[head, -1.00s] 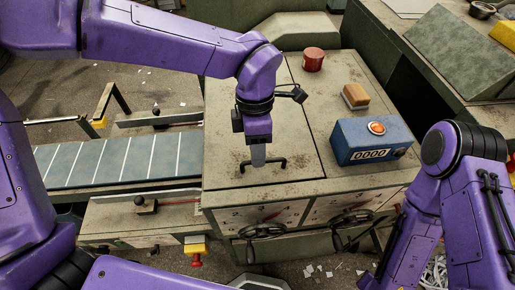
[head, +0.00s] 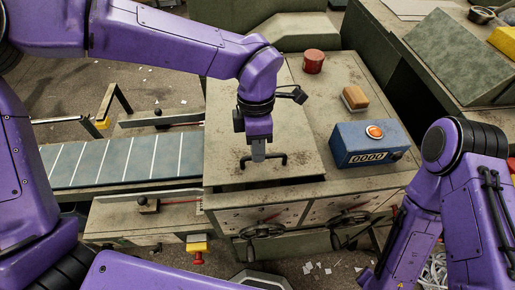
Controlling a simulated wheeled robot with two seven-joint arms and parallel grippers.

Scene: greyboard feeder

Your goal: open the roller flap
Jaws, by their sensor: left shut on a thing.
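The roller flap (head: 222,140) is the worn grey-beige panel on top of the feeder, with a black bar handle (head: 280,159) near its front edge. My left gripper (head: 258,157) points down and is shut on the middle of this handle. The flap's front edge looks slightly raised, with a thin dark gap below it. What lies under the flap is hidden. My right arm shows at the right, but its gripper is not in view.
Right of the flap are a blue counter box (head: 368,143) with an orange button, a brown block (head: 355,97) and a red can (head: 313,61). A slatted conveyor (head: 130,160) runs left. Black handwheels (head: 262,230) sit on the front.

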